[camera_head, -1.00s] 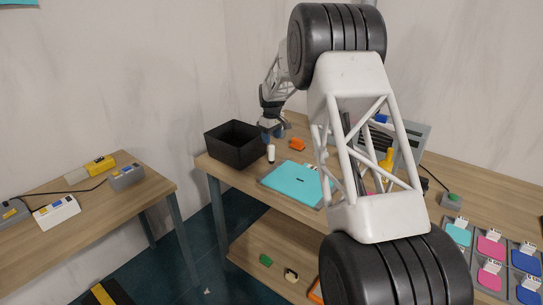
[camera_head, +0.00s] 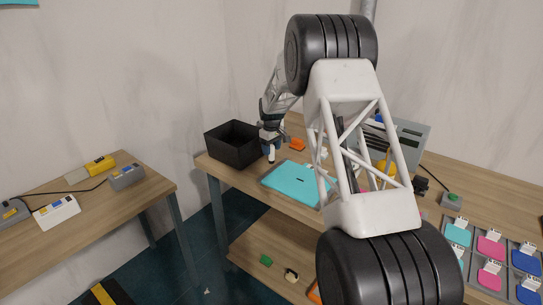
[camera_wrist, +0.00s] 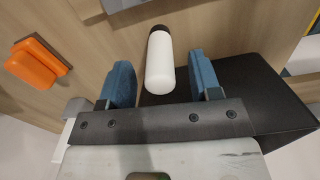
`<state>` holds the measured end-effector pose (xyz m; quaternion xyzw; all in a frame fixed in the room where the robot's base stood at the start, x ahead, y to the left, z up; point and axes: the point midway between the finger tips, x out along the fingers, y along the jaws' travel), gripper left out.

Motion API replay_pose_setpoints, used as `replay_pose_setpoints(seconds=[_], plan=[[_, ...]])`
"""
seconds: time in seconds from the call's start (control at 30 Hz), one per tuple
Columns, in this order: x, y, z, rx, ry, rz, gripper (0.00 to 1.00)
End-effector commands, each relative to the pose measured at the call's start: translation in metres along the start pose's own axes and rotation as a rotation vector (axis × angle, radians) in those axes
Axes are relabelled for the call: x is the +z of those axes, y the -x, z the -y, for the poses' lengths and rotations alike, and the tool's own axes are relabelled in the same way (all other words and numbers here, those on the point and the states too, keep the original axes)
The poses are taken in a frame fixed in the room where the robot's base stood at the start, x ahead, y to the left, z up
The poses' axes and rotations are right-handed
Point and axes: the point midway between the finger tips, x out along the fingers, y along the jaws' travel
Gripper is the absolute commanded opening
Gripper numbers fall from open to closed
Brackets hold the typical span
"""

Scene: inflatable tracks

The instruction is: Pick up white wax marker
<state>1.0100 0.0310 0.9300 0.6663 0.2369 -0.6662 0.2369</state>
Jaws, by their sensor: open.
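The white wax marker (camera_wrist: 160,64) is a white cylinder with a dark end. In the wrist view it lies in the gap between the two blue fingers of my gripper (camera_wrist: 161,82), with space on both sides. In the head view the marker (camera_head: 271,156) stands upright on the wooden table, beside the black bin, and its upper part is hidden by my gripper (camera_head: 270,139). My gripper is open and points down over it.
The black bin (camera_head: 232,153) stands just left of the marker, and an orange object (camera_head: 298,145) lies to its right. A turquoise case (camera_head: 296,182) lies in front. Its surroundings on the wooden table (camera_head: 238,177) are partly bare.

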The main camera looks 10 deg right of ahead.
Motion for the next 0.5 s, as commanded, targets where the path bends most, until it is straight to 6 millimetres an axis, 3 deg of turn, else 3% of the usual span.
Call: replay_pose_setpoints(seconds=[0.13,0.5], plan=[[0.0001,-0.0105,0.0000,-0.001,0.000,0.001,0.58],[0.0001,-0.0120,0.0000,0.000,0.000,0.000,0.58]])
